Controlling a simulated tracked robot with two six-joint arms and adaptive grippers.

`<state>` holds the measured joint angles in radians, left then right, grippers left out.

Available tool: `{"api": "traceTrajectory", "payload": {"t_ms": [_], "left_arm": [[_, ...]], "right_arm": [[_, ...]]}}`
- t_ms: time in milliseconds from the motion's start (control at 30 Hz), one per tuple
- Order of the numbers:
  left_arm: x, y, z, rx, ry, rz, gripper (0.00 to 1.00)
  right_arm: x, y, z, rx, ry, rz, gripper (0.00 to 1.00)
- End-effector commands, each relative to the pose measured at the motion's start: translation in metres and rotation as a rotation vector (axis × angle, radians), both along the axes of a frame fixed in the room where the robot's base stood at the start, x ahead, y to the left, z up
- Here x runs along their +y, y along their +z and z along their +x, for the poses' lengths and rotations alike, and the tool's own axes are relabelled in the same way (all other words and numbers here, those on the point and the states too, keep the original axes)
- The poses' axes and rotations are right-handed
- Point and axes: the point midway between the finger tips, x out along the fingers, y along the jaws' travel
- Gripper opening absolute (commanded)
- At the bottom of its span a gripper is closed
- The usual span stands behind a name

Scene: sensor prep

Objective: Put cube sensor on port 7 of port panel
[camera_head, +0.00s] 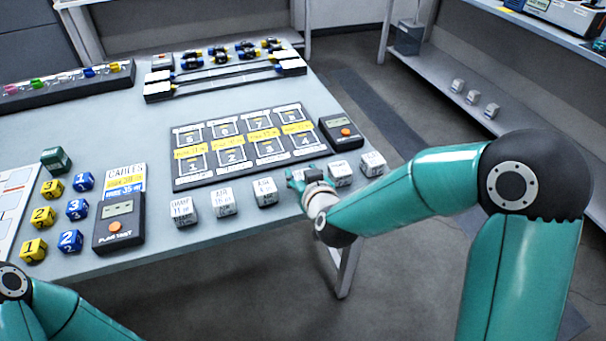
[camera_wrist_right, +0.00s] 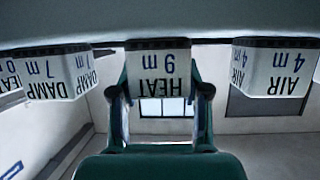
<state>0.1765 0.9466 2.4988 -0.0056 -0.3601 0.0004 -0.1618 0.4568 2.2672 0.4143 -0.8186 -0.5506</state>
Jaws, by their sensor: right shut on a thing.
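The dark port panel (camera_head: 181,181) lies in the middle of the table, with two rows of numbered ports and yellow labels between them. Port 7 (camera_head: 258,122) is in its far row, third from the left, and looks empty. White cube sensors stand in a row along the near table edge. My right gripper (camera_head: 305,184) is shut on the cube marked HEAT (camera_wrist_right: 158,75), in line with its neighbours; I cannot tell whether it is lifted. The fingers show on both sides of it in the right wrist view (camera_wrist_right: 159,100). My left gripper is outside the frames.
A DAMP cube (camera_wrist_right: 58,78) and an AIR cube (camera_wrist_right: 275,72) stand on either side, apart from the held cube. A tester (camera_head: 341,132) sits right of the panel, another (camera_head: 119,222) left. Yellow and blue cubes stand at the left.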

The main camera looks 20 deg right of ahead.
Motion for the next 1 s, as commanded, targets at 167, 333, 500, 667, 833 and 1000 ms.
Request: {"api": "traceTrajectory", "payload": {"t_ms": [167,333,500,667,833,1000], "left_arm": [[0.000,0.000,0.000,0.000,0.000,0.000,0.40],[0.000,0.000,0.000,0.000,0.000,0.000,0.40],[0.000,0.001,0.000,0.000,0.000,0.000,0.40],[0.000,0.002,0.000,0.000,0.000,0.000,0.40],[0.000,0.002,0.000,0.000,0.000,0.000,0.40],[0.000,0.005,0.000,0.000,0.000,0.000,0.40]], "right_arm": [[0.000,0.000,0.000,0.000,0.000,0.000,0.71],[0.000,0.000,0.000,0.000,0.000,0.000,0.71],[0.000,0.000,0.000,0.001,0.000,0.000,0.71],[0.001,0.003,-0.008,0.000,0.001,-0.001,0.71],[-0.002,0.016,-0.034,-0.002,0.001,0.001,0.71],[-0.004,0.035,-0.071,-0.003,0.002,0.001,0.71]]}}
